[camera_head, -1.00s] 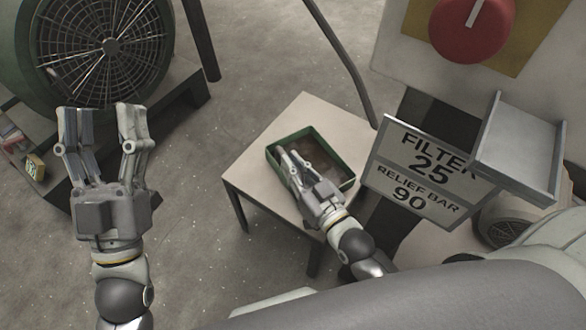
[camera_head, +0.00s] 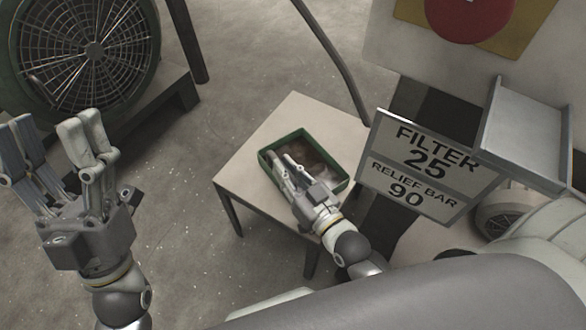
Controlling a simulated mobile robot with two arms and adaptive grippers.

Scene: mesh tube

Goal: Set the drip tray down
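The drip tray is a shallow green-rimmed rectangular tray (camera_head: 336,187) with a dark brownish inside. It lies level and looks to rest on the pale table (camera_head: 243,171). My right gripper (camera_head: 280,158) reaches over the tray's near left wall from the lower right. Its fingers overlap that wall and part of the inside, and hide the near rim. I cannot tell whether they are shut on the rim or loose around it. My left gripper (camera_head: 52,130) is raised at the left, open and empty, well apart from the tray.
A sign reading FILTER 25, RELIEF BAR 90 (camera_head: 416,170) stands close right of the table, beside a grey metal ledge (camera_head: 525,140). A red knob (camera_head: 468,15) is above. A green-rimmed round fan grille (camera_head: 90,50) stands at upper left.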

